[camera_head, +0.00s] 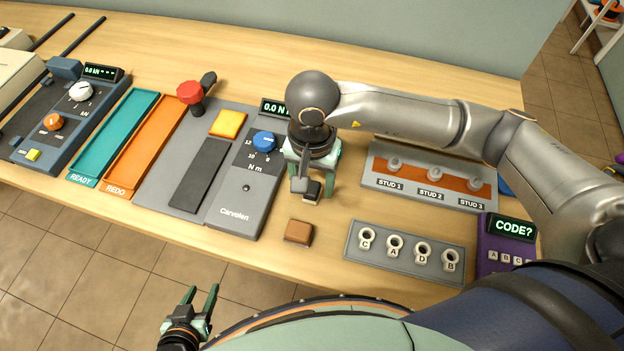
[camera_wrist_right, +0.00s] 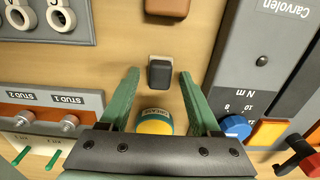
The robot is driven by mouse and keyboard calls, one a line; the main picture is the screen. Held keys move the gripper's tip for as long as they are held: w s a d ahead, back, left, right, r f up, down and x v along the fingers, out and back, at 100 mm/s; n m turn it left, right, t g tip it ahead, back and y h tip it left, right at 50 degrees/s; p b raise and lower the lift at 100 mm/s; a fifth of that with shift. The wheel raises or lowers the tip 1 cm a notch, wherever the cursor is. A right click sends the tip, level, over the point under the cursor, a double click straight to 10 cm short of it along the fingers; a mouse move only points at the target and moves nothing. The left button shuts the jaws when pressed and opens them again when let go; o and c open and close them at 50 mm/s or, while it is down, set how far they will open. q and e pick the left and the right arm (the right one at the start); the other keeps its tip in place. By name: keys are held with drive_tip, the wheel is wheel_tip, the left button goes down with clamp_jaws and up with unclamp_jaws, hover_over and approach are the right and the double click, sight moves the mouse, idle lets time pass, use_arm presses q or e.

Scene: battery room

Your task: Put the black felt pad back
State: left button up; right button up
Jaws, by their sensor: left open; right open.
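A small black block, apparently the black felt pad (camera_head: 313,193), lies on the wooden table below my right gripper (camera_head: 314,188). In the right wrist view the pad (camera_wrist_right: 160,73) shows between the open fingertips of that gripper (camera_wrist_right: 158,75), with a gap on each side. I cannot tell how far the tips are above the table. My left gripper (camera_head: 201,294) is open and empty, over the floor in front of the table.
A brown block (camera_head: 298,231) lies nearer the table's front edge. The grey Carvolen unit (camera_head: 237,212) stands left, the stud rack (camera_head: 425,198) right, and a plate with lettered rings (camera_head: 405,265) front right. A round yellow-and-teal thing (camera_wrist_right: 154,122) shows between the finger bases.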

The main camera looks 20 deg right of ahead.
sight(312, 188)
drive_tip(key=shift+r, duration=0.1)
drive_tip(key=shift+r+p, duration=0.2)
drive_tip(key=shift+p, duration=0.15)
wheel_tip(312, 188, up, 12)
drive_tip(key=b, duration=0.1)
drive_tip(key=shift+f, duration=0.15)
